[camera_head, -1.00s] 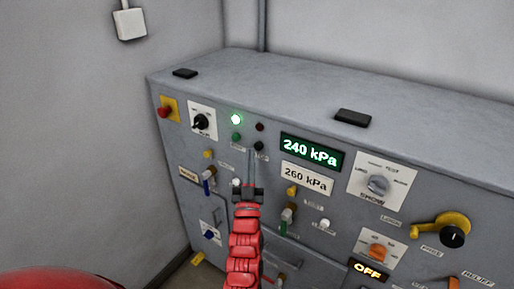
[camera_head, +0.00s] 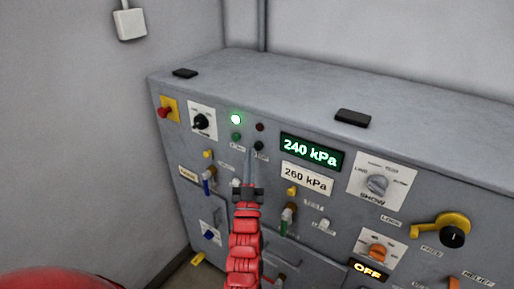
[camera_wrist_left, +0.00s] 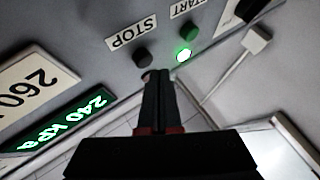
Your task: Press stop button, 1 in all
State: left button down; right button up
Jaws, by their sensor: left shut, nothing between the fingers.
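The stop button (camera_head: 259,146) is a small black round knob on the front of the grey panel, above its partly covered label. In the left wrist view the black stop button (camera_wrist_left: 144,57) sits beside its STOP label (camera_wrist_left: 131,36). My left gripper (camera_head: 249,152) is shut and empty, its tips just left of the stop button in the head view. In the left wrist view the shut fingertips (camera_wrist_left: 157,73) lie close to the stop button and partly cover a dark lamp. Contact cannot be made out. My right gripper is not in view.
The green start button (camera_head: 236,136) is left of the stop button, with a lit green lamp (camera_head: 236,119) above it. A dark red lamp (camera_head: 260,127) is above the stop button. The 240 kPa display (camera_head: 311,151) is to the right. Knobs and levers stick out around.

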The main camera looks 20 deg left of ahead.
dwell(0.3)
pick_arm(q)
jog(key=shift+w+b, duration=0.4)
jog(key=shift+w, duration=0.05)
jog(key=shift+w+d+b, duration=0.1)
jog(key=shift+w+b, duration=0.2)
jog(key=shift+w, duration=0.15)
dwell(0.6)
dwell(0.4)
jog(key=shift+s, duration=0.9)
jog(key=shift+s, duration=0.1)
